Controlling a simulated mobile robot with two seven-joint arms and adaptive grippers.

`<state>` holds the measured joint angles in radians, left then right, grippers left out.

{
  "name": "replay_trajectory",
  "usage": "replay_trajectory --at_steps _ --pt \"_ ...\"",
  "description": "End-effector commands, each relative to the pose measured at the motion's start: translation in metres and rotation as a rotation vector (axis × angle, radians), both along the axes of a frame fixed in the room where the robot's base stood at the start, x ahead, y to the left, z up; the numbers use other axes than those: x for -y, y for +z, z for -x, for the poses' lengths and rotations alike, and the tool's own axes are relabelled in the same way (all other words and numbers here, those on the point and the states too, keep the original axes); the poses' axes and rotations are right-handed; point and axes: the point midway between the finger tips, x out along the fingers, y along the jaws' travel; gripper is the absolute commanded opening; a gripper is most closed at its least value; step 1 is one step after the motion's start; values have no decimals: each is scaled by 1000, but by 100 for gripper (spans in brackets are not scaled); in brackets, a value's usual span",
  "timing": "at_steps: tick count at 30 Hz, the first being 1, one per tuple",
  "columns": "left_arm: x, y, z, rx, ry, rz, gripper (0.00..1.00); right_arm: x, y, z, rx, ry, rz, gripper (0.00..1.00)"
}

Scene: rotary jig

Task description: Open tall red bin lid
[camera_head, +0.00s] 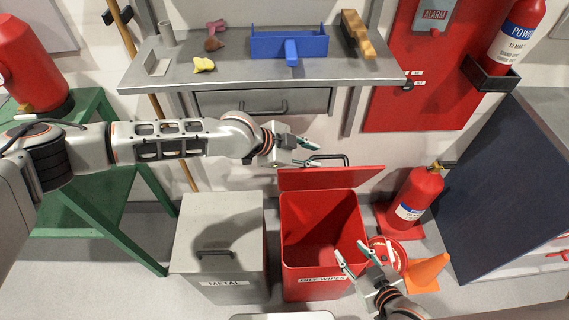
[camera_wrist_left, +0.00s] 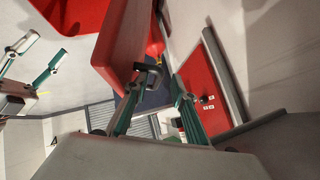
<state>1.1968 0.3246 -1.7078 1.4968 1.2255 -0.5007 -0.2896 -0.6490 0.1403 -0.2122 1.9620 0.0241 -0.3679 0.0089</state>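The tall red bin (camera_head: 318,287), labelled for oily wipes, stands on the floor with its inside showing. Its red lid (camera_head: 335,178) is raised at the back edge, tilted up off the opening; it also shows in the left wrist view (camera_wrist_left: 122,42). The dark lid handle (camera_head: 330,157) is on the lid's far side. My left gripper (camera_head: 316,153) is open beside the handle, its fingers apart in the left wrist view (camera_wrist_left: 157,92); contact cannot be told. My right gripper (camera_head: 351,251) is open and empty over the bin's front right edge.
A grey metal bin (camera_head: 215,265) with its lid down stands left of the red bin. A fire extinguisher (camera_head: 415,195), a red round object (camera_head: 388,252) and an orange cone (camera_head: 427,272) stand to the right. A grey workbench (camera_head: 225,72) is behind.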

Motion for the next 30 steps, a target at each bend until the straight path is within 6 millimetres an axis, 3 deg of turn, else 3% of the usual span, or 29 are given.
replay_trajectory --at_steps 6,13,30 --pt "-44 -1 18 -3 3 0 26 0 0 0 1 0 -1 40" --pt "-74 -1 30 -1 0 -1 26 0 0 0 1 0 -1 40" --pt "-84 1 35 -1 0 -1 26 -1 3 -1 2 0 -1 40"
